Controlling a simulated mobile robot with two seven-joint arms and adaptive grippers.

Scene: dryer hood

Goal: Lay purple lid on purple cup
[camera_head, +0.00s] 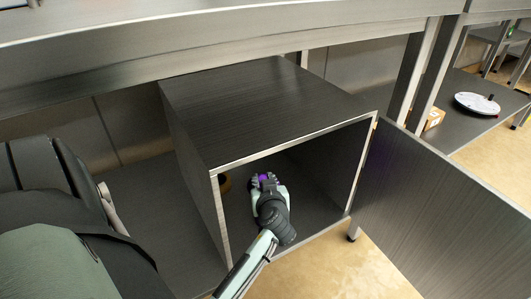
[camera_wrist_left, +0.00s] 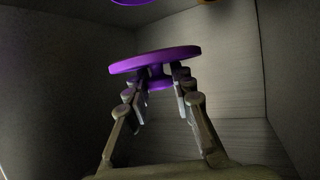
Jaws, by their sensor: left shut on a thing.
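My left gripper (camera_head: 268,182) reaches through the open front of a dark grey box-shaped hood (camera_head: 265,110). It is shut on the purple lid (camera_wrist_left: 155,59), a flat disc gripped by the knob on one face; the wrist view shows both fingers (camera_wrist_left: 157,90) at that knob. In the head view only a small bit of purple (camera_head: 263,177) shows at the fingertips. Another purple thing (camera_wrist_left: 130,2) is cut off at the top edge of the wrist view, apart from the lid; I cannot tell if it is the purple cup. My right gripper is not in view.
The hood's door (camera_head: 435,210) hangs open to the right. A metal shelf edge (camera_head: 220,50) runs above. A white round object (camera_head: 477,103) lies on a far shelf.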

